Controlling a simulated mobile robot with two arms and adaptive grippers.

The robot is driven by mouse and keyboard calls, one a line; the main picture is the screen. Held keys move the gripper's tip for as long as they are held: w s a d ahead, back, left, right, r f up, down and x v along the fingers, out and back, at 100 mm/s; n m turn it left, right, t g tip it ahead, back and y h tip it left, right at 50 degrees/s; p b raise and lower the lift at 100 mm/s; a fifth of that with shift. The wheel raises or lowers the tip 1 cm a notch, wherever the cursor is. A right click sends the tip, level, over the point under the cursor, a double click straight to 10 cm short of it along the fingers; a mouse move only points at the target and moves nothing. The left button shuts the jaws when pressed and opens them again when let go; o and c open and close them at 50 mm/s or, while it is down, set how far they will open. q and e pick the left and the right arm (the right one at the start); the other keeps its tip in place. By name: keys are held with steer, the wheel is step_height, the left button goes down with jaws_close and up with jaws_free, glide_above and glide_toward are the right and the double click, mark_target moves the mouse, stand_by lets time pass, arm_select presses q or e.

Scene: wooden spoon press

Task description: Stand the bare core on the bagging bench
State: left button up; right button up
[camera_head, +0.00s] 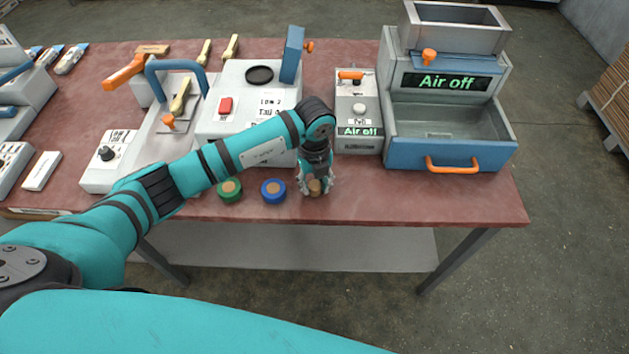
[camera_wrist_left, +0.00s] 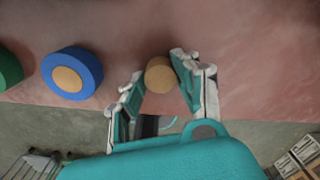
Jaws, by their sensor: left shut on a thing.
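The bare core (camera_head: 316,188) is a small tan-brown cylinder at the front edge of the red-topped bench (camera_head: 420,205). My left gripper (camera_head: 317,183) reaches down from above and is shut on it. In the left wrist view the core (camera_wrist_left: 160,75) sits between the two fingers, its round end facing the camera. I cannot tell whether its lower end touches the bench top. My right gripper is not in view.
A blue roll (camera_head: 273,190) and a green roll (camera_head: 230,190), both with tan centres, stand left of the core. Behind are a grey control box (camera_head: 358,105) and a machine with a blue drawer (camera_head: 450,150) reading "Air off". The front right bench top is clear.

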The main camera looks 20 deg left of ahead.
mark_target(314, 185)
arm_select(q)
steer(key=o, duration=0.6)
steer(key=shift+f, duration=0.15)
steer(key=o, duration=0.5)
steer(key=shift+r, duration=0.65)
step_height(314, 185, up, 11)
steer(key=shift+r+b, duration=0.1)
steer(key=shift+b, duration=1)
